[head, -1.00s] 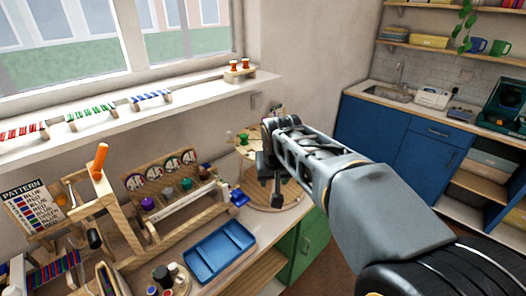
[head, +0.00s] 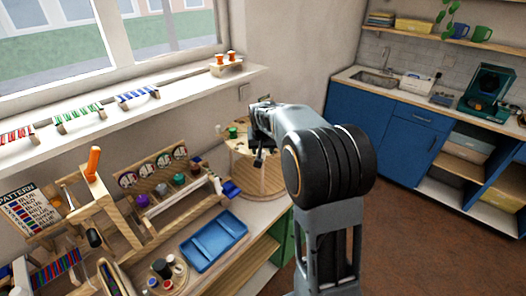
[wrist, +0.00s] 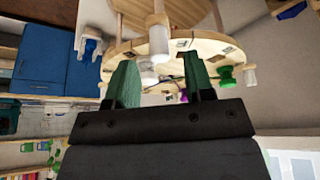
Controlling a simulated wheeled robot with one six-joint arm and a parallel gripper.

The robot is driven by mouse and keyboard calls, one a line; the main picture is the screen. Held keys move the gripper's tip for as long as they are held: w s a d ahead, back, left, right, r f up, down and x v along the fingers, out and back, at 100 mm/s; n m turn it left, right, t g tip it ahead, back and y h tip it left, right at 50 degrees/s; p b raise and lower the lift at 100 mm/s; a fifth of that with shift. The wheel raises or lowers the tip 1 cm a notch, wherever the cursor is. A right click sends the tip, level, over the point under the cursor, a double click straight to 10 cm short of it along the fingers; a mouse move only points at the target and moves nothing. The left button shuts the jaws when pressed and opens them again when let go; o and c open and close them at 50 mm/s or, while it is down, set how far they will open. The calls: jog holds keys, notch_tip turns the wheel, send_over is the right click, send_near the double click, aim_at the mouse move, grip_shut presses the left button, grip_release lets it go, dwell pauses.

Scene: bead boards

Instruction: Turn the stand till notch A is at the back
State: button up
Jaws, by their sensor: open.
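The stand is a round pale wooden piece at the far end of the bench in the head view (head: 272,187), partly hidden by my arm. In the wrist view its round disc (wrist: 122,56) carries white pegs and a green spool (wrist: 226,77), with small dark marks along the rim. The green spool also shows in the head view (head: 232,132). My gripper (wrist: 160,82) is open at the disc's rim, with a white peg (wrist: 158,42) showing between and beyond its fingers. I cannot tell if the fingers touch anything. I cannot read which mark is notch A.
A blue tray (head: 214,246) and a wooden rack with spools (head: 160,190) stand left of the stand. The windowsill (head: 195,82) above holds bead strips. The wall is close behind the stand. Floor to the right (head: 420,235) is clear.

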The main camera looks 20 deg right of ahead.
aim_at(263, 152)
jog(key=shift+x, duration=1.8)
grip_shut()
